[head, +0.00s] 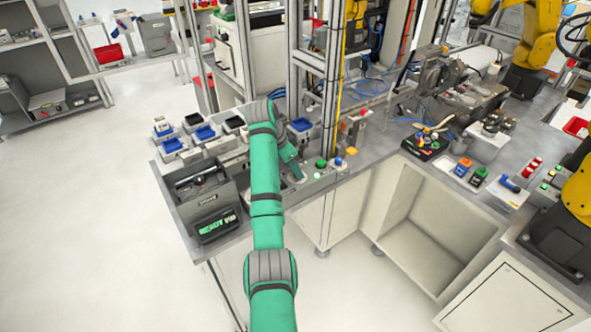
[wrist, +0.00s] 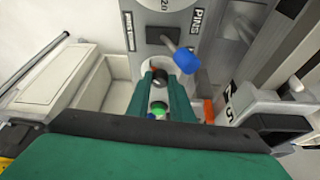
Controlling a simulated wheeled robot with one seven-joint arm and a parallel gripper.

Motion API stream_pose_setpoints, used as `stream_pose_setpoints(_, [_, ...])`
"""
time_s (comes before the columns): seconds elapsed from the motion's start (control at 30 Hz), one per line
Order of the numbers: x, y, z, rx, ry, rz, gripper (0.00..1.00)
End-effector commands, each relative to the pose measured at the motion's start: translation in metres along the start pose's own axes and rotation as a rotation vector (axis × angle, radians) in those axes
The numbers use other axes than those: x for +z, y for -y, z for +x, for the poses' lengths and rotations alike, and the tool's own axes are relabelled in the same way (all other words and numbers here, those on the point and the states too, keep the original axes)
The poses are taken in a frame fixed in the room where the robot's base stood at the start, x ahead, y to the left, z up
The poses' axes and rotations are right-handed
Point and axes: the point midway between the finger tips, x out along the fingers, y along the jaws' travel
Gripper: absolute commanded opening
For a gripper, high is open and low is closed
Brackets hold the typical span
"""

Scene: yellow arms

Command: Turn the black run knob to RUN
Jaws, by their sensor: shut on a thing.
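In the wrist view, my gripper (wrist: 160,80) has its two green fingers on either side of a dark round knob (wrist: 158,75), which appears to be the black run knob. The fingers are shut on it. A green button (wrist: 158,112) shows between the fingers, nearer to the wrist. The knob's pointer and its RUN marking cannot be made out. In the head view, my gripper (head: 294,168) is down at the grey control panel beside the green button (head: 321,163), and the arm hides the knob.
In the wrist view, a lever with a blue end (wrist: 187,60) stands just beyond the fingers, near a plate marked PINS. In the head view, blue bins (head: 205,132) lie left of my arm, and a grey box with a green READY display (head: 215,226) stands at the bench's front left.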

Motion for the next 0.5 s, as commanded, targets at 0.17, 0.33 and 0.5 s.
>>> stream_pose_setpoints(0.17, [0.0006, 0.0012, -0.0008, 0.027, 0.001, 0.064, 0.00])
stream_pose_setpoints(0.33, [0.0009, 0.0017, -0.0006, 0.039, 0.002, 0.095, 0.00])
stream_pose_setpoints(0.5, [0.0009, 0.0018, -0.0006, 0.043, 0.001, 0.104, 0.00])
